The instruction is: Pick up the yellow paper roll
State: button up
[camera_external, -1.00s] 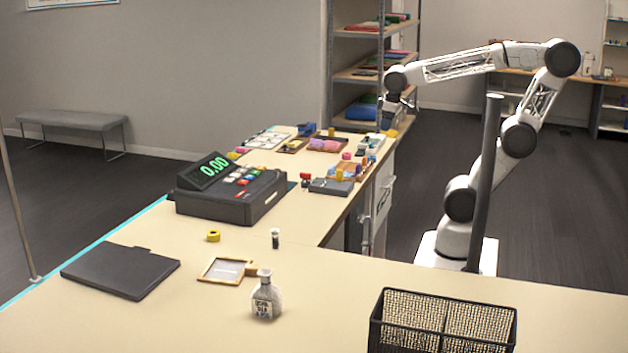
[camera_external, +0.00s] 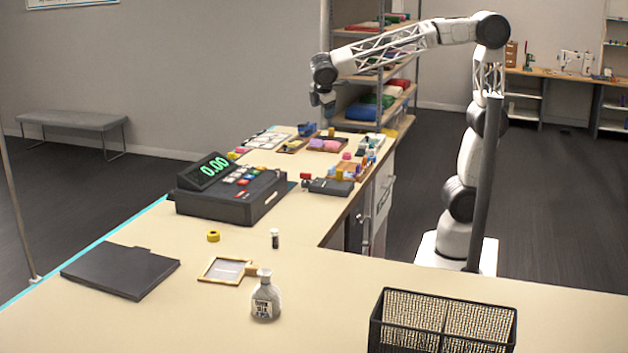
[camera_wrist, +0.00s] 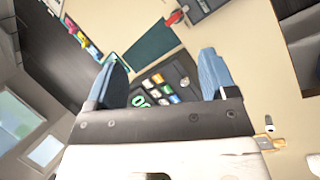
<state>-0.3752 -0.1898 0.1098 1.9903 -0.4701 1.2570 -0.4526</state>
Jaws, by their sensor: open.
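The yellow paper roll (camera_external: 213,236) is a small yellow ring with a dark centre. It lies on the cream counter (camera_external: 330,280) in front of the cash register, left of a small dark vial. My gripper (camera_external: 327,105) is in the air above the far part of the counter, well behind and above the roll. In the wrist view my gripper (camera_wrist: 165,75) shows two blue fingers spread apart with nothing between them. The cash register's keys show beyond the fingers. I cannot make out the roll in the wrist view.
The cash register (camera_external: 230,190) stands between my gripper and the roll. Near the roll are a vial (camera_external: 275,238), a black folder (camera_external: 120,270), a small frame (camera_external: 222,270) and a bottle (camera_external: 265,297). A wire basket (camera_external: 440,325) stands at the front right. A dark post (camera_external: 483,180) rises beside my arm.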

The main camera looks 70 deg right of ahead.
jog(key=w+a+f+n+t+h, duration=0.15)
jog(key=w+a+n, duration=0.25)
jog(key=w+a, duration=0.55)
jog(key=w+a+n+t+h, duration=0.15)
jog(key=w+a+n, duration=0.3)
jog(key=a, duration=1.05)
jog(key=w+a+f+n+t+h, duration=0.15)
jog(key=a+f+n, duration=0.25)
jog(key=a, duration=1.1)
jog(key=a+f+n+t+h, duration=0.1)
jog(key=a+f+n+t, duration=0.2)
jog(key=a, duration=1.3)
send_near(213, 233)
jog(key=shift+w+d+r, duration=0.2)
jog(key=shift+w+d, duration=0.3)
jog(key=shift+d, duration=0.1)
jog(key=shift+f+y, duration=0.25)
jog(key=shift+f, duration=0.1)
jog(key=shift+x, duration=1.25)
